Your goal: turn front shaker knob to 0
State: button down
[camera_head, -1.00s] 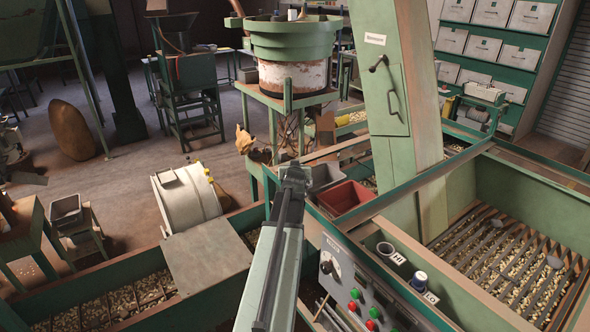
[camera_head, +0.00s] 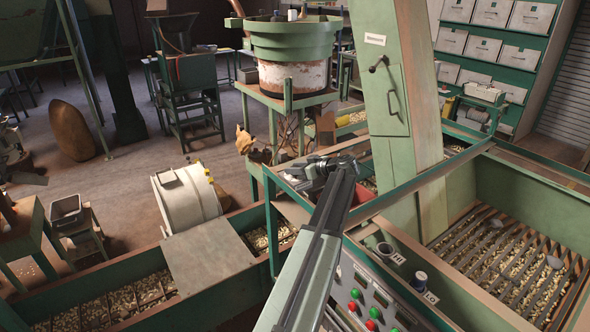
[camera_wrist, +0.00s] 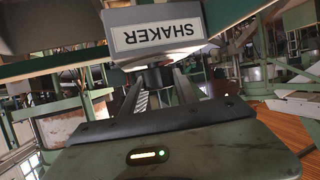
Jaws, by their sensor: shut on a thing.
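In the wrist view a pale grey box bears a SHAKER label (camera_wrist: 157,34), seen upside down. A small dark knob (camera_wrist: 156,77) shows at the box's lower edge. My gripper (camera_wrist: 160,80) has its two ridged fingers on either side of this knob and is shut on it. The knob's pointer and scale marks cannot be made out. In the head view my arm reaches up to the middle, and its dark end (camera_head: 322,172) hides the knob and the label.
A control panel (camera_head: 372,306) with red and green buttons lies right of my arm. Two small cups (camera_head: 418,281) stand by the HI and LO labels. A green post (camera_head: 402,120) rises behind. A nut-filled hopper (camera_head: 515,255) is at right, a white drum (camera_head: 187,196) at left.

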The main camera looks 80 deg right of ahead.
jog(key=n+y, duration=0.2)
jog(key=n+t+y, duration=0.1)
jog(key=n+y, duration=0.1)
jog(key=y, duration=0.1)
jog(key=shift+d+f+n+t, duration=0.1)
jog(key=shift+d+n+t, duration=0.05)
jog(key=shift+n+t, duration=0.15)
jog(key=shift+n+y, duration=0.5)
jog(key=shift+y, duration=0.1)
jog(key=shift+a+y, duration=0.25)
jog(key=shift+y, duration=0.05)
jog(key=c, duration=0.9)
grip_release()
jog(key=shift+c, duration=0.2)
jog(key=shift+d, duration=0.1)
jog(key=shift+s+r, duration=0.25)
jog(key=shift+s, duration=0.05)
jog(key=p+v, duration=0.3)
jog(key=v, duration=0.4)
jog(key=shift+f, duration=0.15)
